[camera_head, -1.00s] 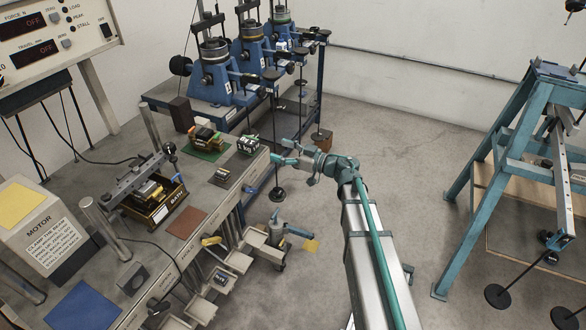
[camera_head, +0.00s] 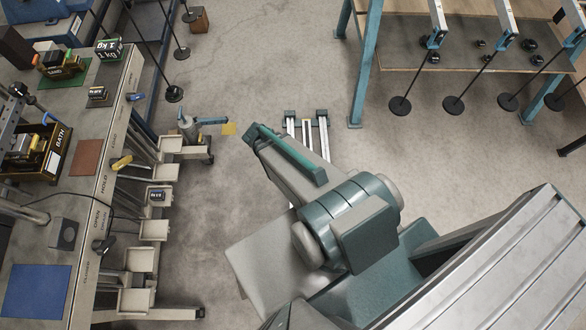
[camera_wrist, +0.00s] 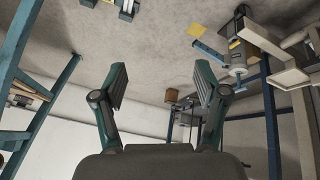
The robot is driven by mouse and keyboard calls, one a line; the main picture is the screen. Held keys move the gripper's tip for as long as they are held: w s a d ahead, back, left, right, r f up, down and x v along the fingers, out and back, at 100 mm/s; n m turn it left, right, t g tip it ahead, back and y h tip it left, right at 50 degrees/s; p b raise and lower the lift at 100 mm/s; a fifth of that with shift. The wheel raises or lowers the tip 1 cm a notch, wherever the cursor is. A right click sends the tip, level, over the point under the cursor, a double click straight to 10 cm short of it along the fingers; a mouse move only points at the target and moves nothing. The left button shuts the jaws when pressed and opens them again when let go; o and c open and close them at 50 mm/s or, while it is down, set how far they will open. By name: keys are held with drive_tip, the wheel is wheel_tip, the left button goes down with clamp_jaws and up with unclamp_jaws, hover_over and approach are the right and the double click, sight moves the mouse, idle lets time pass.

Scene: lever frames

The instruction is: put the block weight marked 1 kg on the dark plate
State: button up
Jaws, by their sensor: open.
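In the head view my arm fills the lower right, and I cannot make out the fingers there.
A blue frame (camera_head: 366,62) with hanging weights stands far right.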

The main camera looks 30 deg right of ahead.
drive_tip(key=s+a+f+g+y, duration=0.1)
drive_tip(key=s+g, duration=0.3)
drive_tip(key=s, duration=0.6)
drive_tip(key=s+a+f+g+y, duration=0.1)
drive_tip(key=s+a+g, duration=0.2)
drive_tip(key=s, duration=0.8)
drive_tip(key=s+a+f+n+g, duration=0.1)
drive_tip(key=s+g, duration=0.3)
drive_tip(key=s, duration=0.7)
drive_tip(key=shift+a+f+g+y, duration=0.3)
drive_tip(key=shift+a+f+y, duration=0.15)
drive_tip(key=shift+a, duration=0.15)
